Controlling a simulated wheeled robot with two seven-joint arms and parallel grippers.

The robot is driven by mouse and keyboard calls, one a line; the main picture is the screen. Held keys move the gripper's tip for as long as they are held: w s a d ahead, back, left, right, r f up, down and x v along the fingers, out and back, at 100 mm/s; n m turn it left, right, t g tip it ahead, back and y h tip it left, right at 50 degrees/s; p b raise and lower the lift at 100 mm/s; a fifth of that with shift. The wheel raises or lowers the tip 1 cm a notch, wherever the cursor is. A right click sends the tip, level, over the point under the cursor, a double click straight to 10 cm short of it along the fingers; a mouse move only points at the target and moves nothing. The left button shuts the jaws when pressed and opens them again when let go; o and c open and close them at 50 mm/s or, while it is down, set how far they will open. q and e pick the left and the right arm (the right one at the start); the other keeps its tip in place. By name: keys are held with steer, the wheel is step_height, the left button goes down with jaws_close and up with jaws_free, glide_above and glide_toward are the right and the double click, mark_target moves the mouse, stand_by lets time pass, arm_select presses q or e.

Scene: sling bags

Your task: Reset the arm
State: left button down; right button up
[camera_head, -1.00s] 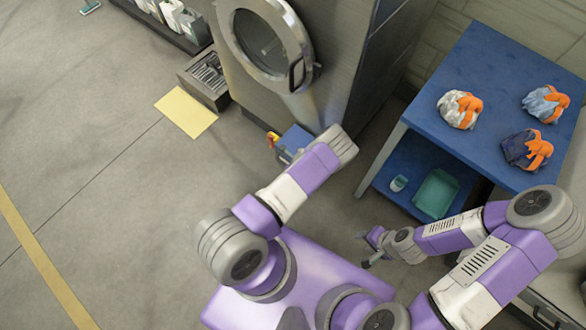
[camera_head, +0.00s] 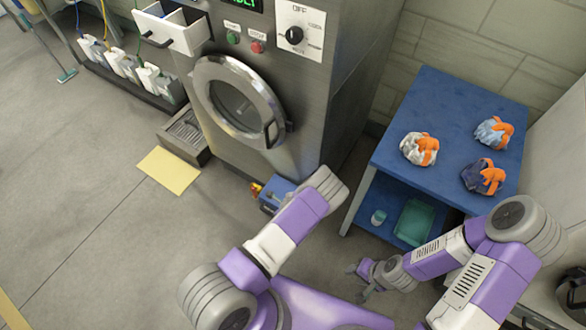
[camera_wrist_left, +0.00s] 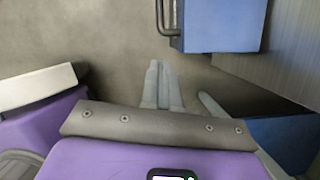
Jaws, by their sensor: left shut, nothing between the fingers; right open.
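My left arm (camera_head: 292,222) reaches up the middle of the head view, and its gripper is hidden there behind the wrist. In the left wrist view my left gripper (camera_wrist_left: 158,82) has its fingers together with nothing between them, above the grey floor. My right gripper (camera_head: 359,283) is open and empty at the lower middle of the head view, left of its forearm and below the blue table. Three bundled sling bags sit on the table: a whitish one (camera_head: 412,150), a light blue one (camera_head: 487,131) and a dark blue one (camera_head: 472,176), all with orange straps.
A large washing machine (camera_head: 300,90) with a round door stands behind my left arm. A blue box (camera_head: 272,196) is near its base.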

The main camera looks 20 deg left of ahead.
arm_select(q)
steer(key=s+d+r+n+g+h, duration=0.1)
steer(key=s+d+r+n+h, duration=0.15)
steer(key=s+n, duration=0.3)
steer(key=s+d+r+n+g+h, duration=0.1)
steer(key=s+d+r+n+h, duration=0.1)
steer(key=s+d+n, duration=0.4)
steer(key=s+d+r+n+h, duration=0.1)
steer(key=s+d+r+n, duration=0.1)
steer(key=r+n, duration=0.4)
steer(key=s+d+r+n+t+h, duration=0.1)
steer(key=s+d+r+n+h, duration=0.1)
steer(key=r+n, duration=0.4)
steer(key=shift+s+d+r+n, duration=0.15)
steer(key=shift+s+d+n, duration=0.3)
steer(key=shift+n, duration=0.4)
steer(key=shift+a, duration=0.1)
